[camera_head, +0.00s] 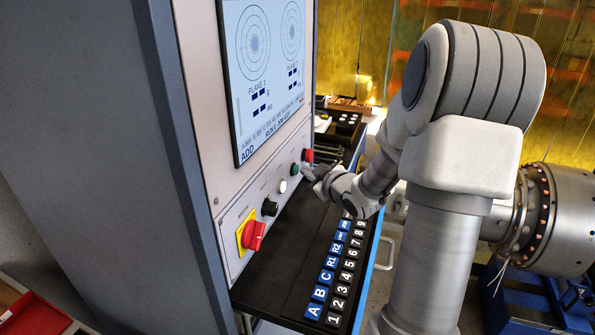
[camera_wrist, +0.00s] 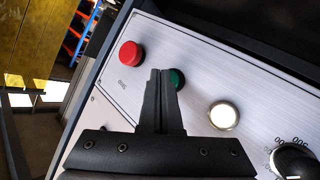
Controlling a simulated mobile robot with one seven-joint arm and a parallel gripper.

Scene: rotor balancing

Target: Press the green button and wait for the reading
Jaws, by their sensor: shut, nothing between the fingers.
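The green button (camera_head: 294,169) sits on the light control panel below the screen, between a red button and a white one. In the wrist view the green button (camera_wrist: 178,79) is partly hidden behind my fingertips. My gripper (camera_head: 306,170) is shut and empty, its tips close to the green button; in the wrist view the fingers (camera_wrist: 160,75) overlap its left side. I cannot tell whether they touch it. The screen (camera_head: 262,75) shows two round plots labelled as planes, with dashes in the value fields and a line of text at the bottom.
A red button (camera_wrist: 131,55) and a white button (camera_wrist: 223,115) flank the green one. A black knob (camera_head: 269,207) and a red rotary switch on yellow (camera_head: 252,235) are farther along the panel. A black shelf with labelled blocks (camera_head: 325,277) lies below. A metal rotor (camera_head: 560,220) stands at right.

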